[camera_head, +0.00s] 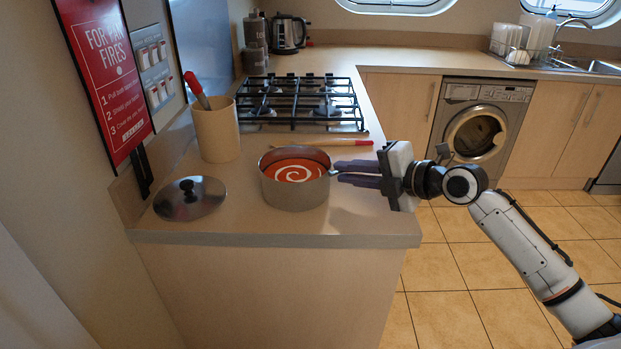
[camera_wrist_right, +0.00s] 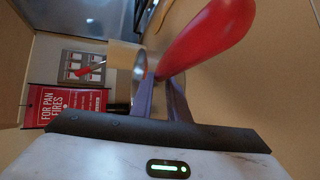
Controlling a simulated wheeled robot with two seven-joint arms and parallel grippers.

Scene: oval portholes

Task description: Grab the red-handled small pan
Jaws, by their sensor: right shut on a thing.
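The small pan (camera_head: 294,193) is a round grey metal pot on the counter, holding red soup with a white swirl. My right gripper (camera_head: 345,172) is at its right side, its purple fingers level and closed around the pan's handle. The fingers hide most of that handle in the head view. In the right wrist view a red handle (camera_wrist_right: 210,38) looms large beyond the fingers (camera_wrist_right: 162,92); I cannot tell whether it is the pan's. The pan looks upright; any gap beneath it is too small to tell. My left gripper is out of view.
A red-handled utensil (camera_head: 345,142) lies behind the pan, before the black hob (camera_head: 300,100). A lid (camera_head: 190,198) lies left, and a beige utensil pot (camera_head: 216,130) stands behind it. The counter's front edge (camera_head: 280,239) is close; its front right corner is clear.

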